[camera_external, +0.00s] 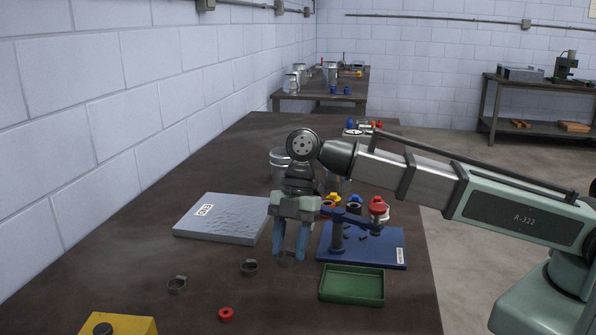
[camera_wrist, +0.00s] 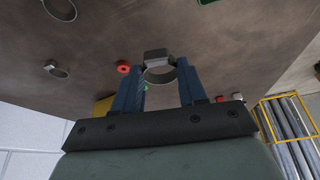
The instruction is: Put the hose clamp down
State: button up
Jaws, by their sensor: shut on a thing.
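My gripper (camera_external: 290,256) points down over the dark table, its blue fingers shut on a hose clamp. The held hose clamp (camera_wrist: 158,55), a grey metal band with a block-like screw housing, shows between the fingertips of my gripper (camera_wrist: 160,66) in the wrist view. In the external view it is mostly hidden by the fingers. Two other hose clamps, a left one (camera_external: 177,285) and a right one (camera_external: 249,268), lie on the table left of my gripper. They also show at the left of the wrist view, the upper clamp (camera_wrist: 60,8) and the lower clamp (camera_wrist: 55,69).
A grey labelled plate (camera_external: 225,222) lies left of my gripper. A blue fixture board (camera_external: 375,255) with posts and a green tray (camera_external: 352,287) are to its right. A red ring (camera_external: 226,314) and yellow box (camera_external: 118,325) are in front. Table between ring and tray is bare.

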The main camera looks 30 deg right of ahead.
jog(key=w+d+m, duration=0.1)
jog(key=w+d, duration=0.2)
jog(key=w, duration=0.6)
notch_tip(320, 180, up, 2)
jog(key=m+t, duration=0.3)
jog(key=m, duration=0.3)
send_over(217, 210)
jog(key=d, duration=0.2)
jog(key=shift+y, duration=0.4)
jog(key=shift+a+f, duration=0.2)
jog(key=shift+f, duration=4.35)
jog(key=shift+f, duration=0.1)
jog(key=o, duration=1)
jog(key=shift+o, duration=0.2)
